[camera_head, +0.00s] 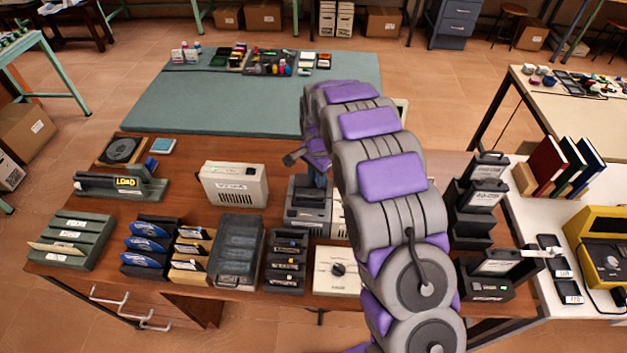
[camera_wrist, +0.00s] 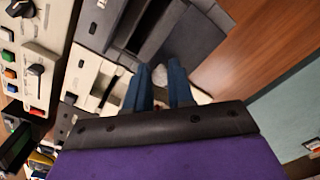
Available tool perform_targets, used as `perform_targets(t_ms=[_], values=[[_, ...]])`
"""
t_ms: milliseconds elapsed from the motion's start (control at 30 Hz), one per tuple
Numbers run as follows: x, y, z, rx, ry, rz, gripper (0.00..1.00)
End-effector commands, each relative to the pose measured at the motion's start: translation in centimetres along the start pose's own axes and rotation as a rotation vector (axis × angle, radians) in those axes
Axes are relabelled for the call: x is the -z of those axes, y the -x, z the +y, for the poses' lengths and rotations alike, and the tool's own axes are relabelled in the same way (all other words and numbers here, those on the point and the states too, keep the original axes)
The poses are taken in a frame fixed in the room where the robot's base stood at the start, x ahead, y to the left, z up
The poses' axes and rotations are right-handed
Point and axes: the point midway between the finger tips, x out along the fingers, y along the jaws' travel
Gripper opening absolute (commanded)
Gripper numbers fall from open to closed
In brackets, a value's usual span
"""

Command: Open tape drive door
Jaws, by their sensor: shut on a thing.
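The tape drive (camera_head: 306,218) is a grey box on the wooden table, partly hidden by my arm. In the wrist view its grey body (camera_wrist: 97,22) shows at the upper left, with a dark opening beside it. A dark grey panel, which looks like its door (camera_wrist: 195,38), stands out beside this opening. My gripper (camera_wrist: 162,75) has its two blue fingers close around the near edge of this panel and is shut on it. The exact contact is hard to see. In the head view my gripper (camera_head: 318,170) is just above the drive, largely behind my arm.
A beige box (camera_head: 234,184) and a dark bin (camera_head: 237,250) stand left of the drive. A beige switch panel (camera_head: 335,272) is in front. Dark stands (camera_head: 477,215) are at right. The green mat (camera_head: 200,105) behind has bare room.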

Motion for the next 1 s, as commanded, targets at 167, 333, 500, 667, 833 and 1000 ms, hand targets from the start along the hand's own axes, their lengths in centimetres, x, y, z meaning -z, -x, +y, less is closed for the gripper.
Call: perform_targets(t_ms=[167,333,500,667,833,1000], values=[[1.3,0.1,-0.5,-0.003,-0.004,0.002,0.00],[1.4,0.0,-0.5,0.000,-0.004,0.003,0.00],[1.5,0.0,-0.6,0.001,-0.004,0.003,0.29],[1.2,0.0,-0.7,-0.001,-0.003,0.002,0.45],[0.6,-0.1,-1.1,-0.004,-0.002,0.005,0.48],[0.5,0.1,-1.2,-0.005,-0.002,0.005,0.48]])
